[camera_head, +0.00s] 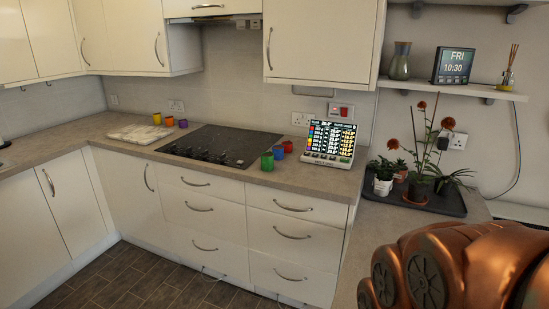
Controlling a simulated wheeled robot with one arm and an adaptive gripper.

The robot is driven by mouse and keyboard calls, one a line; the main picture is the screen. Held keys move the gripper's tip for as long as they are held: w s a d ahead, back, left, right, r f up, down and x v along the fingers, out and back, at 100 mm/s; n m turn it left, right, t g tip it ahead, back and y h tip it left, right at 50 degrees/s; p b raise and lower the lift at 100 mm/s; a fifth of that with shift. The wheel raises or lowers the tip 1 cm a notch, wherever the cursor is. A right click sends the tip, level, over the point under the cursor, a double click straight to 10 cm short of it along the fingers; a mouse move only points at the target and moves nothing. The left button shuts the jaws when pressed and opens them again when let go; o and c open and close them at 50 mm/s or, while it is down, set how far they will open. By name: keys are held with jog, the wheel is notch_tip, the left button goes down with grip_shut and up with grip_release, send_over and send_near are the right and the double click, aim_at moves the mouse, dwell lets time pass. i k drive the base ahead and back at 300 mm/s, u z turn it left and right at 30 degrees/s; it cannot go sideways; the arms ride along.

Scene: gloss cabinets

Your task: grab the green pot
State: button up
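A small green pot (267,162) stands upright on the counter, just right of the black hob and near the counter's front edge. A small blue pot (279,153) stands close behind it to the right, and a small red pot (288,146) stands behind that. The green pot's front is in clear view, with nothing in front of it. My gripper's fingers do not show. A large copper-coloured part with round discs, which looks like my own arm, fills the bottom right corner, well apart from the green pot.
A lit display panel (329,143) stands right of the pots. A black tray (447,204) holds potted plants farther right. The hob (219,146), a pale board (140,134) and more small pots are to the left. Wall cabinets (322,42) overhang the counter. Dark floor (140,280) is clear.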

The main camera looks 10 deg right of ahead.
aim_at(266, 158)
jog(key=u, duration=0.15)
jog(key=k, duration=1.55)
jog(key=u, duration=0.8)
jog(key=i, duration=1.8)
jog(key=z, duration=0.5)
jog(key=i, duration=2.25)
jog(key=z, duration=0.2)
